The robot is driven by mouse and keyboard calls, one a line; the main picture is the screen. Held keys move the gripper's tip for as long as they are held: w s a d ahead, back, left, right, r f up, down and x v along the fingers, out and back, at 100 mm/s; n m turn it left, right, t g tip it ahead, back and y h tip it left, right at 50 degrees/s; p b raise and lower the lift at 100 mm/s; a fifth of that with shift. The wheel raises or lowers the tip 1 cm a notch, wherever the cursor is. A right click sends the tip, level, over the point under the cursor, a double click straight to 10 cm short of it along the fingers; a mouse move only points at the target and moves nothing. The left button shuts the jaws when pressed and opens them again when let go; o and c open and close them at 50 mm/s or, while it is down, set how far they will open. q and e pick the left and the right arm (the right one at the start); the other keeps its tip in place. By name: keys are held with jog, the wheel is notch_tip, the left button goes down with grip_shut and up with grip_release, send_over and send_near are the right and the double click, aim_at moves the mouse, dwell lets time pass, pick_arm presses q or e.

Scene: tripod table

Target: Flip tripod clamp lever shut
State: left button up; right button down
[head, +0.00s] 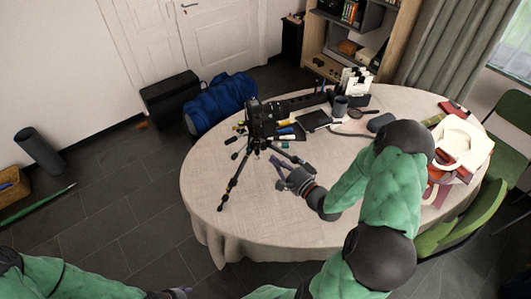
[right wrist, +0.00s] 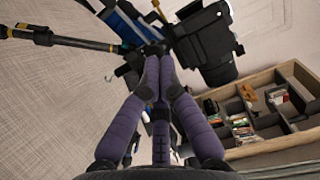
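The black tripod (head: 237,177) stands with its legs spread on the round table, a camera (head: 262,120) on top. In the right wrist view, one tripod leg (right wrist: 75,43) runs in from the left and the camera (right wrist: 205,45) is at upper right. The clamp lever is too small to tell. In the right wrist view, two fingers (right wrist: 158,78) point toward the tripod, a third below. My left gripper (head: 176,293) barely shows at the bottom edge.
The round table (head: 220,215) has free cloth at its front left. A mug (head: 340,106), a notebook (head: 313,121) and small tools lie behind the tripod. Green chairs (head: 470,220) stand at right, a blue bag (head: 222,103) behind.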

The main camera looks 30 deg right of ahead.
pick_arm(q)
jog(key=shift+f+b, duration=0.45)
jog(key=shift+f, duration=0.05)
pick_arm(e)
send_near(249, 138)
jog(key=w, duration=0.5)
jog(key=shift+w+a+f, duration=0.15)
jog(key=shift+f, duration=0.15)
